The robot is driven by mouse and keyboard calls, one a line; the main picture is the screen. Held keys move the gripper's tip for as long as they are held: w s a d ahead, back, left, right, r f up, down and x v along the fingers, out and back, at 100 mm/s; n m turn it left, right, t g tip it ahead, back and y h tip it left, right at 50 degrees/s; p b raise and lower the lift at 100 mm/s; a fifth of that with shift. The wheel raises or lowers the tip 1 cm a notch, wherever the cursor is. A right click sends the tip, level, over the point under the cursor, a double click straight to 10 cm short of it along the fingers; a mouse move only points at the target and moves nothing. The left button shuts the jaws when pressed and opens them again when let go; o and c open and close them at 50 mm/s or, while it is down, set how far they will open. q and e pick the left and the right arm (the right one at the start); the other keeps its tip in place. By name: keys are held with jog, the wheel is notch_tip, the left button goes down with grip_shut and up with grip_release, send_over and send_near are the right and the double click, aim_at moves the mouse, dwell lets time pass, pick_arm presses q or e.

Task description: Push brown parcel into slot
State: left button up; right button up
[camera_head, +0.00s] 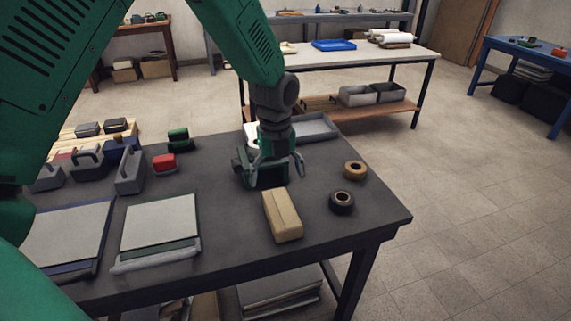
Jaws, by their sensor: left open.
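The brown parcel (282,215), a tan box with a lighter strip along its top, lies flat on the dark table (230,240), near its right end. My left gripper (272,177) points down over the table, just behind the parcel, with its fingers apart. The parcel is not between the fingers. A dark green shape shows low between the fingers; I cannot tell whether it is part of my gripper or a separate thing. I cannot make out a slot. My right gripper is not in view.
A tan tape roll (355,169) and a black one (342,202) lie right of the parcel. A grey tray (316,128) is behind the gripper. Grey handled tools (130,172), a red block (164,162) and flat boards (160,222) lie left. The table's front right is clear.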

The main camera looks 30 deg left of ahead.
aim_at(282, 207)
pick_arm(q)
jog(key=f, duration=0.7)
jog(key=d+f, duration=0.1)
jog(key=f, duration=0.3)
jog(key=shift+w, duration=0.25)
jog(key=shift+a+f, duration=0.2)
jog(key=shift+f, duration=0.35)
jog(key=shift+w+a+f, duration=0.1)
jog(key=shift+a, duration=0.1)
jog(key=shift+d, duration=0.3)
jog(key=c, duration=1.5)
